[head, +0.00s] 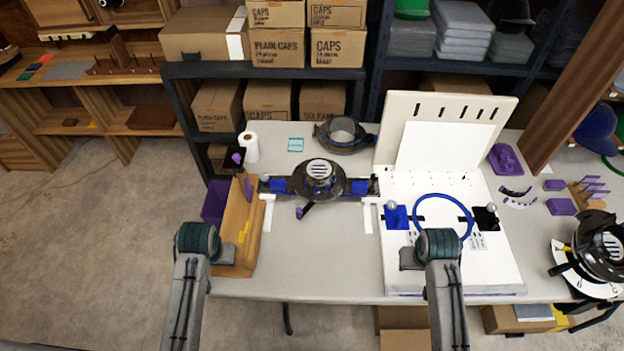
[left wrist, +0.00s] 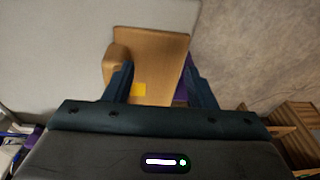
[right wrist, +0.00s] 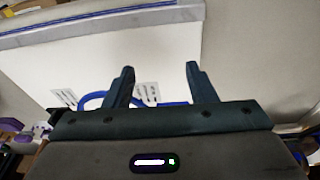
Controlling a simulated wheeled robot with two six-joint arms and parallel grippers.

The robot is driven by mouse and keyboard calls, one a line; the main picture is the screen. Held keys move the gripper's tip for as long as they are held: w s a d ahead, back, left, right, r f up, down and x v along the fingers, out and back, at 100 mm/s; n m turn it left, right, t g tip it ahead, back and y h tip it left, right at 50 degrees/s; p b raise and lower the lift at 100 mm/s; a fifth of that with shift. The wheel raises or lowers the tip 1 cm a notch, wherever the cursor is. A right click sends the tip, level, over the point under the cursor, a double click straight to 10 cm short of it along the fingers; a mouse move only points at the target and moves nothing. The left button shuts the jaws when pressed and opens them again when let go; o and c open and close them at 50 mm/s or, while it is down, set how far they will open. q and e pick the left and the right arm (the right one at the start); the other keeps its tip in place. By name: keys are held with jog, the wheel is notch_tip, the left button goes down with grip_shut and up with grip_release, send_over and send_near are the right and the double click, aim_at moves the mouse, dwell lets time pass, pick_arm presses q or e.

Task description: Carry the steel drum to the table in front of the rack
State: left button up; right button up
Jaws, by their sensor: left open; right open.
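A dark, round drum with a pale slotted top (head: 319,172), which looks like the steel drum, sits on a black bar on the grey table (head: 310,265). The bar has a blue block at its left (head: 277,185) and right (head: 360,187). My left gripper (head: 198,238) is open and empty, nearer than the drum and to its left; its fingers (left wrist: 157,72) show above a wooden stand (left wrist: 155,60). My right gripper (head: 438,242) is open and empty, nearer and to the drum's right; its fingers (right wrist: 160,70) show over the white board. Neither touches the drum.
A dark rack (head: 275,72) with cartons stands behind the table. A dark ring-shaped part (head: 343,133) lies behind the drum. The white board (head: 450,275) with a blue hoop (head: 443,196) lies to the right. A similar slotted drum (head: 603,245) stands far right. Floor at left is clear.

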jog(key=w+a, duration=0.3)
jog(key=w, duration=0.6)
pick_arm(q)
jog(key=shift+g+h, duration=0.4)
jog(key=shift+g, duration=0.1)
jog(key=w+d, duration=0.2)
jog(key=w, duration=0.3)
jog(key=w+d+r, duration=0.1)
jog(key=w, duration=0.4)
jog(key=w+d+r, duration=0.1)
jog(key=w+d, duration=0.1)
jog(key=w, duration=0.3)
jog(key=shift+w+d+r, duration=0.25)
jog(key=shift+d, duration=0.1)
jog(key=w+d+r, duration=0.3)
jog(key=w+d, duration=0.1)
jog(key=w, duration=0.2)
pick_arm(e)
notch_tip(320, 180, up, 11)
jog(key=g, duration=0.2)
send_over(360, 182)
pick_arm(q)
jog(key=g, duration=0.1)
send_near(278, 180)
jog(key=shift+w, duration=0.1)
pick_arm(e)
jog(key=shift+r+n+y, duration=0.15)
jog(key=shift+n+y, duration=0.15)
jog(key=shift+y, duration=0.1)
